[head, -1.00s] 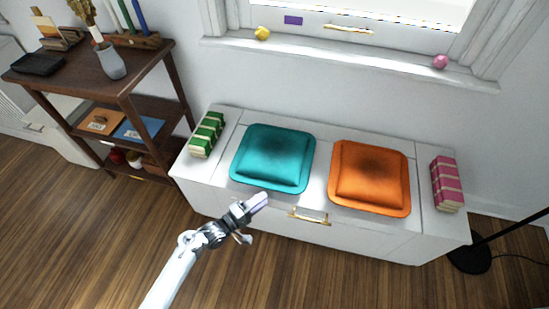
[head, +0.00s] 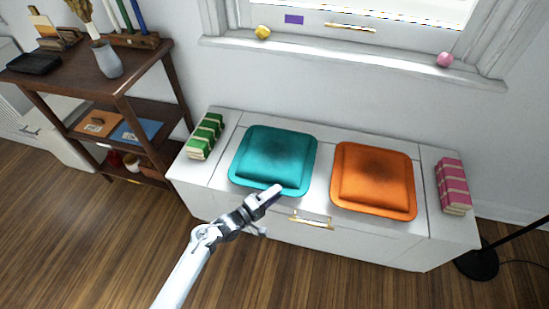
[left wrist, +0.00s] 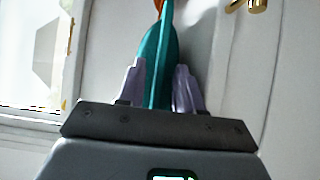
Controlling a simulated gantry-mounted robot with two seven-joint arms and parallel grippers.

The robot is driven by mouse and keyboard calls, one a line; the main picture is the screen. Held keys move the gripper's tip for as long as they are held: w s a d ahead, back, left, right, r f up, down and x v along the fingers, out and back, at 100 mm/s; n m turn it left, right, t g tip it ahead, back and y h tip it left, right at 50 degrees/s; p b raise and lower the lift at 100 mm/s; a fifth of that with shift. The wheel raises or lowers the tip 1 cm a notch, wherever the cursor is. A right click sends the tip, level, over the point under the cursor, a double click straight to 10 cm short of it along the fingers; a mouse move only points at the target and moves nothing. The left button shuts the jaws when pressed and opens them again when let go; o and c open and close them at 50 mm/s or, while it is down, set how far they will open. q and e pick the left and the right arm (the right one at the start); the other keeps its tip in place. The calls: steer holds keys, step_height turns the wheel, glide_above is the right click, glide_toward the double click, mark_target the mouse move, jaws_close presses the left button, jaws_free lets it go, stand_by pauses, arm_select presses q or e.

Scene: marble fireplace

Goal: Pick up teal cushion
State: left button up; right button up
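The teal cushion (head: 273,158) lies flat on the left part of a white bench. My left gripper (head: 272,193) is at its front edge in the head view, overlapping the rim. In the left wrist view, the teal cushion (left wrist: 156,62) shows edge-on between the two pale fingers of my left gripper (left wrist: 158,82). The fingers stand apart, one on each side of the cushion's edge. Contact with it is not clear. My right gripper is not in view.
An orange cushion (head: 373,179) lies to the right on the white bench (head: 428,228). Green books (head: 205,136) and pink books (head: 453,186) sit at the ends. A gold handle (head: 311,219) is on the bench front. A dark shelf (head: 130,82) stands left, a lamp base (head: 477,264) right.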

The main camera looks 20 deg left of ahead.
arm_select(q)
jaws_close()
steer(key=shift+w, duration=0.1)
steer(key=shift+r, duration=0.1)
steer(key=shift+r+p, duration=0.65)
steer(key=shift+r, duration=0.1)
steer(key=r+p, duration=0.1)
steer(key=r, duration=0.1)
steer(key=d+r+p, duration=0.1)
steer(key=p, duration=0.1)
steer(key=shift+s+r, duration=0.2)
steer(key=shift+r, duration=0.15)
steer(key=s+d+r+p, duration=0.2)
steer(key=d+r+p, duration=0.8)
steer(key=r+p, duration=0.1)
steer(key=shift+s+d+r+p, duration=0.15)
steer(key=shift+s+r+p, duration=0.2)
steer(key=shift+p, duration=0.05)
